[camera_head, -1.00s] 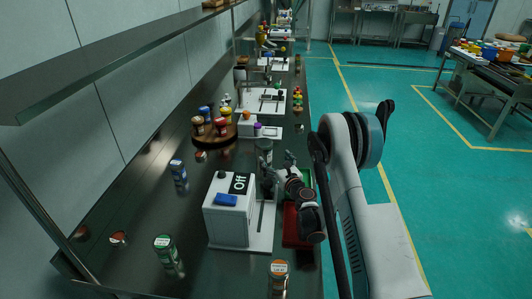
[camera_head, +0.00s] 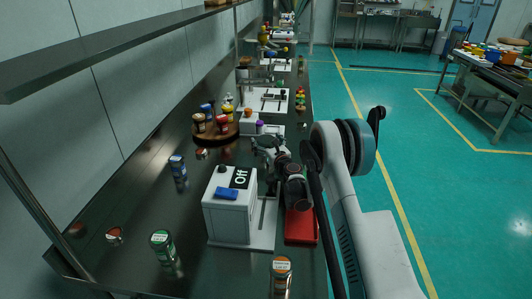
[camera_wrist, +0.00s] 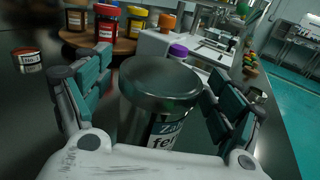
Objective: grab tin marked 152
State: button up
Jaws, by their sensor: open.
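My gripper (camera_wrist: 160,105) is open, its two fingers on either side of a grey lidded jar (camera_wrist: 155,85) in the wrist view. I cannot tell whether they touch it. The jar stands upright; its label is partly cut off, and I cannot read 152 on it. In the head view my gripper (camera_head: 268,148) hides the jar. A small flat tin (camera_wrist: 28,60) with a white label lies at the left in the wrist view; its number is too small to read.
A round wooden stand (camera_head: 215,133) holds several coloured jars behind. A green-lidded jar (camera_head: 162,245) and an orange-lidded jar (camera_head: 282,272) stand in front.

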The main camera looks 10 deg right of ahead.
jog(key=shift+c, duration=0.3)
jog(key=c, duration=1.3)
jog(key=shift+w+r, duration=0.1)
